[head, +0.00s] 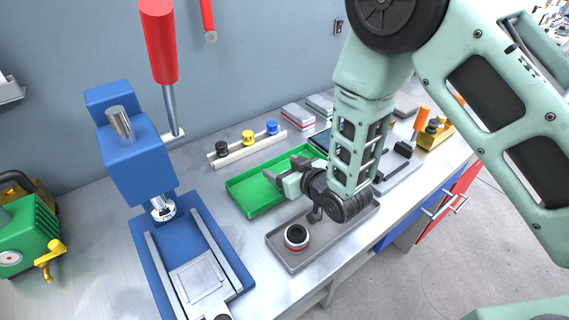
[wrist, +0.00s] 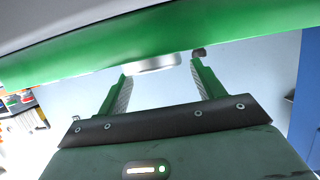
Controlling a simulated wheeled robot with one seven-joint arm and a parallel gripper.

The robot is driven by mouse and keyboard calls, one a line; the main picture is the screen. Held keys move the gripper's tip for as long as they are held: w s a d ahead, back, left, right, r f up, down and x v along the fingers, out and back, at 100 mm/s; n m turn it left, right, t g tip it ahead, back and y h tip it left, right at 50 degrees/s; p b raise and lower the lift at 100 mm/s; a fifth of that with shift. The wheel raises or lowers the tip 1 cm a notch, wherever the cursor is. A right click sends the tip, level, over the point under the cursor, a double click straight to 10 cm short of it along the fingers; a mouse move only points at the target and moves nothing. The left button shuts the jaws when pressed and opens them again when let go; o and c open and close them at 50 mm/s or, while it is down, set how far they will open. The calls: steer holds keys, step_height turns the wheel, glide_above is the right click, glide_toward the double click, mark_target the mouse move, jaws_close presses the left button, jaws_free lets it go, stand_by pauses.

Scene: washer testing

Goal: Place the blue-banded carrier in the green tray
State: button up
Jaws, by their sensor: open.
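The green tray (head: 244,205) lies on the bench, and its green side also crosses the wrist view (wrist: 230,36). My gripper (head: 272,181) is over the right part of this tray, partly blocking the view of it. In the wrist view its two fingers (wrist: 160,70) are apart. A pale metallic shape (wrist: 153,65) shows near the fingertips, but I cannot tell what it is. I cannot make out a blue-banded carrier in either view. A round carrier with a red band (head: 296,237) stands in the grey tray (head: 292,264), in front of the green one.
A blue press (head: 136,140) with a red handle stands at the left. A rack (head: 250,151) with black, yellow and blue knobs lies behind the green tray. A green machine (head: 25,235) is at far left. My arm hides part of the bench at right.

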steer(key=p+v, duration=0.3)
steer(key=v, duration=0.9)
steer(key=shift+r, duration=0.3)
steer(key=shift+w, duration=0.1)
steer(key=shift+a+r+g+h, duration=0.4)
steer(key=shift+a+r+g, duration=0.1)
steer(key=shift+g, duration=0.1)
steer(key=s+d+r+g+h, duration=0.2)
steer(key=s+r+g, duration=0.1)
steer(key=s, duration=0.4)
steer(key=s+d+r+g+h, duration=0.2)
steer(key=s+r+g, duration=0.2)
steer(key=s+r, duration=0.1)
steer(key=s+d+r+n+g+h, duration=0.1)
steer(key=s+d+r+g+h, duration=0.1)
steer(key=s+r, duration=0.3)
steer(key=s+g, duration=0.1)
steer(key=s, duration=0.2)
steer(key=shift+s+d, duration=0.3)
steer(key=shift+s, duration=0.05)
